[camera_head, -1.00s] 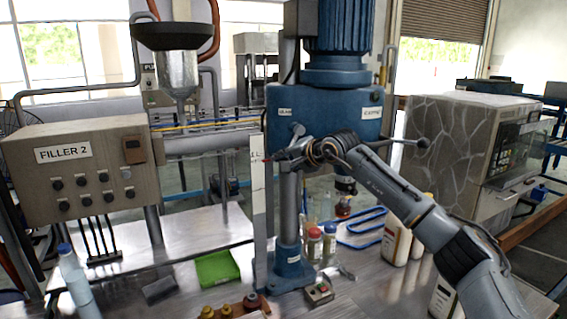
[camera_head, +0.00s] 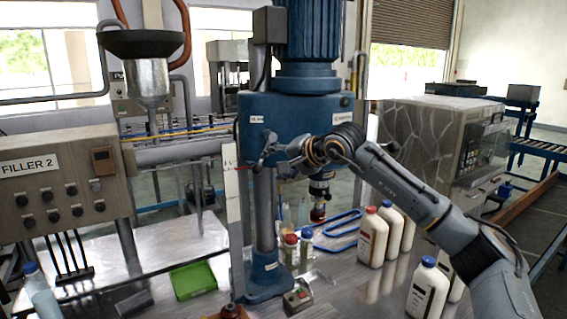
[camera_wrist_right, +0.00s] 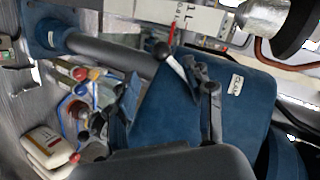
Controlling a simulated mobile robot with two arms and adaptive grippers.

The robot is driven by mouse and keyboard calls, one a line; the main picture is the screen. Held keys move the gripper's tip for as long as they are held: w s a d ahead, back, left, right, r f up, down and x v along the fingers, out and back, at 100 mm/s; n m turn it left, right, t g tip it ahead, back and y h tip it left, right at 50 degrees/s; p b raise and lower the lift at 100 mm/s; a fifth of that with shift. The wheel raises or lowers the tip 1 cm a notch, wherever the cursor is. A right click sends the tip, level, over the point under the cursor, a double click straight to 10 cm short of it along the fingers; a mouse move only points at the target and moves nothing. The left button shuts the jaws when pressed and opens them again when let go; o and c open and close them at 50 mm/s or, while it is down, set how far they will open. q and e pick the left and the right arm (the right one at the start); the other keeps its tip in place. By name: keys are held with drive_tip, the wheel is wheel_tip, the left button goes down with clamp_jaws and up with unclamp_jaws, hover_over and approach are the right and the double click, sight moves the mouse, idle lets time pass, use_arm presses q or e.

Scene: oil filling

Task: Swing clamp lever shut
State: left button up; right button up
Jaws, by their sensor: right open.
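The clamp lever, a short metal bar with a black knob (camera_wrist_right: 162,50), shows in the right wrist view on the side of the blue drill-press-like machine (camera_head: 300,115). It lies between my two dark fingers in that picture; I cannot tell whether they touch it. My left gripper is not in view.
White bottles with red and blue caps (camera_head: 372,238) stand on the metal table under my right arm. Small capped bottles (camera_head: 306,245), a green tray (camera_head: 193,280) and a small button box (camera_head: 297,300) surround the machine's base. The filler control box (camera_head: 65,185) is at left.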

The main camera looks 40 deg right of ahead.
drive_tip(key=shift+v, duration=1.6)
